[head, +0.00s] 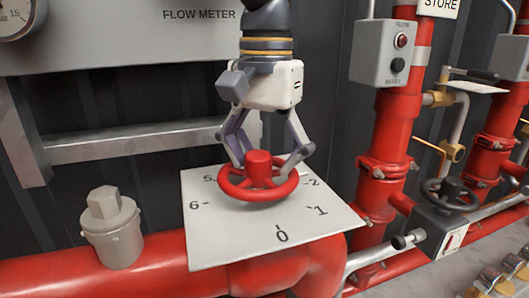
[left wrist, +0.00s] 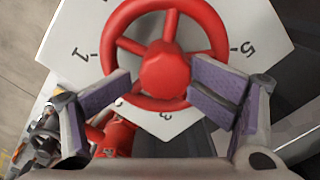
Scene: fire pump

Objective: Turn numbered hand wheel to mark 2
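The red hand wheel (head: 258,180), with a raised hub and spokes, sits on a white numbered plate (head: 215,243). In the head view 0, 1, 2, 5 and 6 show around it; mark 2 is to its right. I see no clear pointer on the wheel. My left gripper (head: 262,167) is above the wheel, pointing down, with its fingers spread on either side of the hub. In the left wrist view the purple-padded fingers (left wrist: 162,82) overlap opposite sides of the wheel (left wrist: 164,72). I cannot tell whether they touch it. My right gripper is not in view.
A grey capped fitting (head: 112,230) stands left of the plate on a thick red pipe (head: 90,268). To the right are a red vertical pipe (head: 388,130), a grey switch box (head: 385,52) and a dark hand wheel (head: 449,193). A flow meter panel (head: 130,35) is behind.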

